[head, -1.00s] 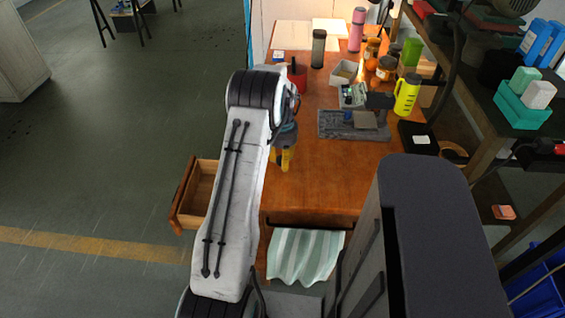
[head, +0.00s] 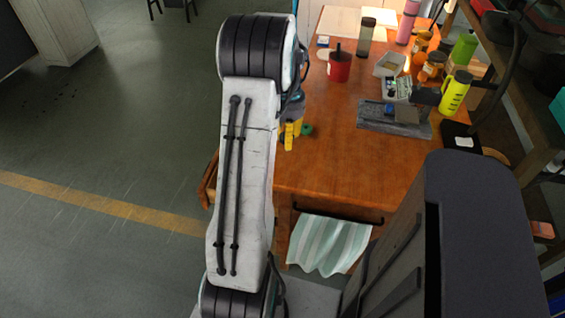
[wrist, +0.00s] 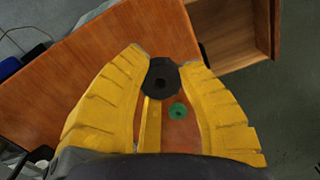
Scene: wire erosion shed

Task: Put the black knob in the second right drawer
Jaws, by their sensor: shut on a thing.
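The black knob (wrist: 161,78) is round with a dark centre hole and sits between the yellow fingertips of my gripper (wrist: 165,72) in the wrist view. My gripper is shut on it. In the head view my gripper (head: 291,136) shows as a yellow tip beside my arm, over the near left part of the wooden table (head: 330,165); the knob is hidden there. An open wooden drawer (wrist: 232,32) juts from the table edge, beyond the fingertips in the wrist view. In the head view only its front edge (head: 207,180) shows behind my arm.
A green ring (wrist: 178,111) lies below my gripper; it shows beside the gripper in the head view (head: 307,130). A red pot (head: 339,67), a grey mat (head: 375,125) and bottles stand farther back. A striped cloth (head: 327,245) hangs at the table front. Left floor is clear.

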